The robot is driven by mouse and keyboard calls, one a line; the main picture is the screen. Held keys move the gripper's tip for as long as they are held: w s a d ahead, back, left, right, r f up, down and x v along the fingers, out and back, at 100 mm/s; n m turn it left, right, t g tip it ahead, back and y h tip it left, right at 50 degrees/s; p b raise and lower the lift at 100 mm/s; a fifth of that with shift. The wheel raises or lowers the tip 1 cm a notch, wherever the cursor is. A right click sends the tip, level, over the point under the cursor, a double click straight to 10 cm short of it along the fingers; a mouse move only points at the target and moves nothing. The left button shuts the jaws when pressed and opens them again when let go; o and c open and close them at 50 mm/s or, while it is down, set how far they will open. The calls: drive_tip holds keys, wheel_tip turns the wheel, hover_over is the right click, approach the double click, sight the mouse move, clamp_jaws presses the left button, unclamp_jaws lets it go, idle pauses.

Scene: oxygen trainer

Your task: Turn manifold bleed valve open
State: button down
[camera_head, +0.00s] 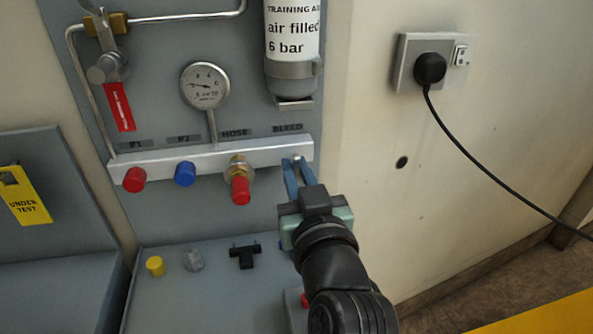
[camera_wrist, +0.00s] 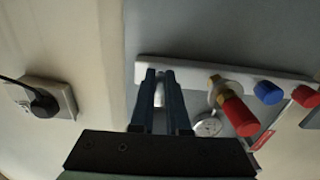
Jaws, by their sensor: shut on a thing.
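The white manifold bar (camera_head: 215,161) runs across the grey panel, with labels P1, P2, HOSE and BLEED above it. The bleed valve (camera_head: 297,160) is at its right end, under the BLEED label, mostly hidden by my fingers; only a small pale metal bit shows. My gripper (camera_head: 296,168) has its blue fingers up at the bleed valve, shut on it. In the wrist view my gripper (camera_wrist: 160,76) has its fingertips at the manifold's end, with a narrow pale strip between them. The valve's turn angle cannot be told.
Beside the bleed valve is a brass hose fitting with a red cap (camera_head: 240,188); a blue cap (camera_head: 185,174) and red cap (camera_head: 133,180) are further left. A gauge (camera_head: 205,86) and a cylinder (camera_head: 291,50) are above. Small parts lie on the shelf (camera_head: 205,300) below.

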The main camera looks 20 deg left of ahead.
drive_tip(key=c, duration=0.9)
unclamp_jaws()
drive_tip(key=shift+s, duration=0.1)
drive_tip(key=v, duration=1.3)
